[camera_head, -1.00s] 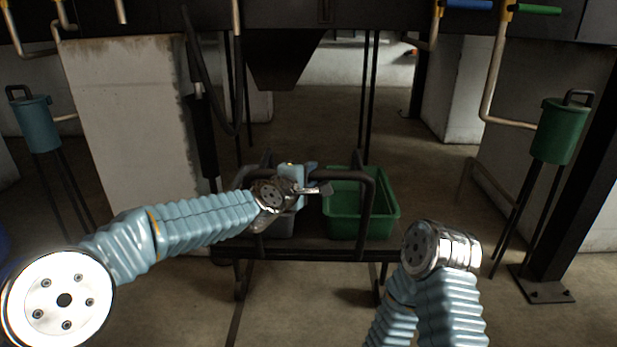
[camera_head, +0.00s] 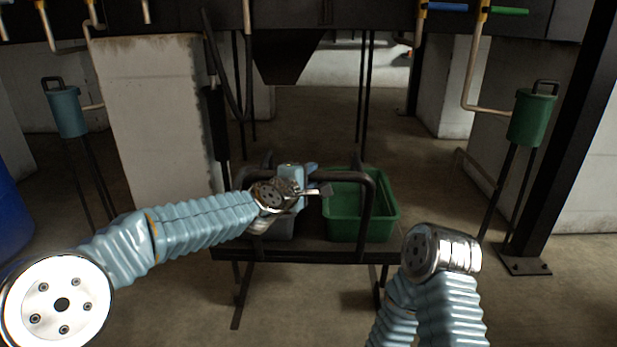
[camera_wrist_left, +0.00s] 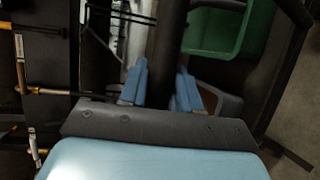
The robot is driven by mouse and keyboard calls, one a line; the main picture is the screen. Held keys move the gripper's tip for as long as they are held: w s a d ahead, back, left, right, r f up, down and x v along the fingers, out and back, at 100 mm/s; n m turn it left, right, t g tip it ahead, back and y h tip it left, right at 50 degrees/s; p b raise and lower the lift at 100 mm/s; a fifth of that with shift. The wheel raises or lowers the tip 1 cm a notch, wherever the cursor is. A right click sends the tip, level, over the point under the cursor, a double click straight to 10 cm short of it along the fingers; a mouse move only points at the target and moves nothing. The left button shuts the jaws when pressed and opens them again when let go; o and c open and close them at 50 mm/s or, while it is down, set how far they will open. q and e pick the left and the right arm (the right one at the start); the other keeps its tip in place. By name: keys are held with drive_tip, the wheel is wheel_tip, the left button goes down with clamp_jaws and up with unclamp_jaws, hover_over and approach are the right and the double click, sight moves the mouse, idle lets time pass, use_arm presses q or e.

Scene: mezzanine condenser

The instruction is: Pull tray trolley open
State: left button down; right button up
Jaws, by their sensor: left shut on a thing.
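The tray trolley (camera_head: 310,256) is a dark metal frame on legs in the middle of the head view. It carries a green tray (camera_head: 343,233) on the right and a greyish tray (camera_head: 281,230) on the left, partly hidden by my arm. My left gripper (camera_head: 302,180) is at the trolley's dark tubular handle (camera_head: 371,205). In the left wrist view its blue fingers (camera_wrist_left: 161,88) stand on both sides of a dark bar (camera_wrist_left: 167,45), shut on it. My right arm bends up at lower right; its gripper does not show.
A green canister (camera_head: 530,118) on a stand and a dark post (camera_head: 560,150) are at right. A blue canister (camera_head: 67,112) and a pale pillar (camera_head: 150,120) are at left. A blue barrel (camera_head: 12,215) is at the left edge. Open floor lies behind the trolley.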

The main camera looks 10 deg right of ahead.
use_arm(q)
drive_tip(key=shift+f, duration=0.1)
drive_tip(key=c, duration=0.9)
unclamp_jaws()
drive_tip(key=b+v, duration=0.1)
drive_tip(key=v, duration=1.2)
drive_tip(key=shift+s+a+b, duration=0.25)
drive_tip(key=shift+a+b, duration=0.05)
